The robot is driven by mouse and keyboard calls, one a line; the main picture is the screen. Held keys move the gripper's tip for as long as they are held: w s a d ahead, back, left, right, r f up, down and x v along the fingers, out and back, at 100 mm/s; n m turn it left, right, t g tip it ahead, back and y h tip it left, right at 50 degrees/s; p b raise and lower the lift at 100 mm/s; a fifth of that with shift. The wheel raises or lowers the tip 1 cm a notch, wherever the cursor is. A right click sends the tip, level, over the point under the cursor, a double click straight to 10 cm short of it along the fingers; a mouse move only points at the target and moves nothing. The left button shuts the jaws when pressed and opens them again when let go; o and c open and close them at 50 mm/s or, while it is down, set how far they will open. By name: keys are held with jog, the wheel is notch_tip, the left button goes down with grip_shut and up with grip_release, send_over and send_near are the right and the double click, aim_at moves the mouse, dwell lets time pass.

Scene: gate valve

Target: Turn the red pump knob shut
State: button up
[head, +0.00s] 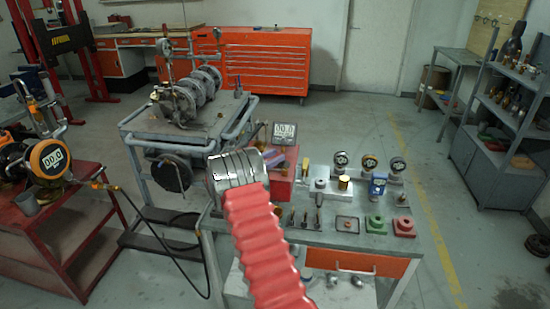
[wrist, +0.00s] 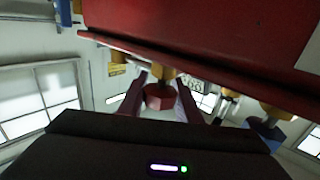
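In the wrist view, a dark red faceted knob (wrist: 160,97) sits on a brass stem under the edge of a red housing (wrist: 200,28). My gripper (wrist: 158,96) has its two fingers apart, one on each side of the knob. Narrow gaps seem to show beside the knob, so I see no clear contact; depth is hard to judge. In the head view, my red-sleeved arm and silver wrist hide the gripper and the knob. A red box (head: 281,182) shows just right of the wrist, with a digital gauge (head: 284,132) above it.
A blue knob (wrist: 266,134) and brass fittings hang to the right in the wrist view. The workbench (head: 330,239) carries gauges, a blue valve (head: 377,187), and green (head: 375,223) and red (head: 404,227) parts. A pipe cart (head: 195,127) stands behind. Floor is clear right of the bench.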

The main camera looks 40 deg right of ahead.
jog(key=o, duration=0.4)
jog(key=shift+w, duration=0.1)
jog(key=shift+a, duration=0.1)
jog(key=a, duration=1.3)
jog(key=shift+a, duration=0.4)
jog(key=shift+w, duration=0.1)
